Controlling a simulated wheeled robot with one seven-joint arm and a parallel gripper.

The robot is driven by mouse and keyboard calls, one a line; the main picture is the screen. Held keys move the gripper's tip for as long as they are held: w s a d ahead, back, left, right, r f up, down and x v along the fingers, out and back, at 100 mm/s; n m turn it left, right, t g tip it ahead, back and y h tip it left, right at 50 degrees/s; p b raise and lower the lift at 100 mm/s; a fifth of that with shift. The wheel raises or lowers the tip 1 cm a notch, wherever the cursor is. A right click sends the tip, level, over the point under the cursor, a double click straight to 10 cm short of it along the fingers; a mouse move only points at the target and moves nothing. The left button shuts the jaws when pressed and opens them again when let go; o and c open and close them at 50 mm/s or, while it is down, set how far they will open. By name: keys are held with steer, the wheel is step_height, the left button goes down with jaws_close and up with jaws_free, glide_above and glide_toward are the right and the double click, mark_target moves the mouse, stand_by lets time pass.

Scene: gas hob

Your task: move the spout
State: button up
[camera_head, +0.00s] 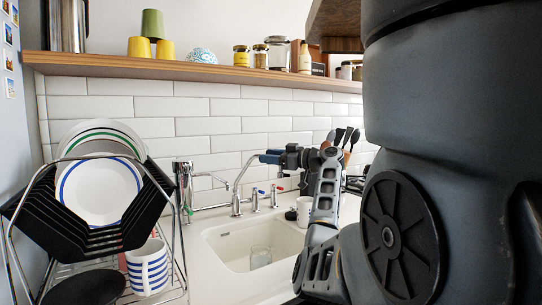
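The chrome spout (239,187) rises from its base at the back edge of the white sink (212,236) and curves up to the right. My gripper (263,158) is at the upper end of the spout, with its fingers pointing left. The fingers overlap the spout's top in this view. The rest of the spout is hidden behind my gripper and arm. The picture is too small to tell whether the fingers are open, shut or touching the spout.
Tap handles (256,199) stand right of the spout base. A glass (260,257) is in the sink. A dish rack (172,262) with plates fills the left. A mug (304,211) stands behind my arm. A shelf (200,71) runs above.

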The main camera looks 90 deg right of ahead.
steer(key=v, duration=0.8)
steer(key=shift+a+r, duration=0.1)
steer(key=shift+r, duration=0.1)
stand_by(0.5)
